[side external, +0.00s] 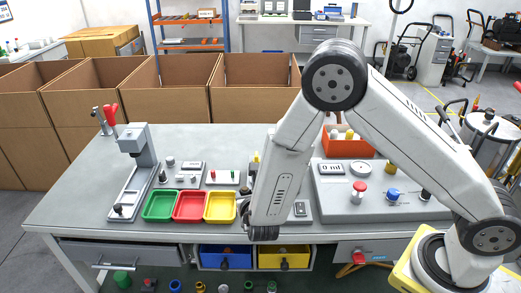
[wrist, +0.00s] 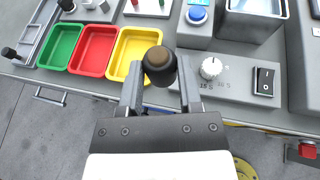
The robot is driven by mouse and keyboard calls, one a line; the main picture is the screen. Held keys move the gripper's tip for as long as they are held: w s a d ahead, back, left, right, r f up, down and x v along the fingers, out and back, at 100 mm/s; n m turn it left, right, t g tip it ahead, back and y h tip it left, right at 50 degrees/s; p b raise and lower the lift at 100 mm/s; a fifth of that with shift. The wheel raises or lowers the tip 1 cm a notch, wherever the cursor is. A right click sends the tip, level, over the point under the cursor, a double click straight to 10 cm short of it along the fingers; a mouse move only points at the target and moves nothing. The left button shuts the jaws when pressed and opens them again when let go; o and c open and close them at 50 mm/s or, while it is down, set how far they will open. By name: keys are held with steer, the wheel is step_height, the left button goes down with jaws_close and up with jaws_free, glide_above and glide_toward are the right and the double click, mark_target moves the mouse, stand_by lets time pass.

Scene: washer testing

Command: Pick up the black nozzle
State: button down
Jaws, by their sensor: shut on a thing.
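The black nozzle (wrist: 160,77) shows in the wrist view as a dark, rounded piece with a brownish round end facing the camera. My gripper (wrist: 160,84) is shut on it, with one grey finger on each side. The nozzle appears in front of the table's near edge, beside the yellow tray; its height above the table is hard to tell. In the side view my arm's lower link hides most of the gripper, and I cannot make out the nozzle clearly there.
Green (wrist: 61,46), red (wrist: 95,50) and yellow (wrist: 132,50) trays lie left of the gripper. A control box with a white knob (wrist: 210,68) and a black rocker switch (wrist: 264,80) stands right. An orange bin (side external: 345,147) is at the back.

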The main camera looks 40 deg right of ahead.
steer(key=shift+s+d+r, duration=0.15)
steer(key=shift+s+r, duration=0.2)
steer(key=shift+s, duration=0.45)
steer(key=shift+s+d+r, duration=0.1)
steer(key=shift+s+r, duration=0.25)
steer(key=shift+s, duration=0.45)
steer(key=shift+d, duration=0.15)
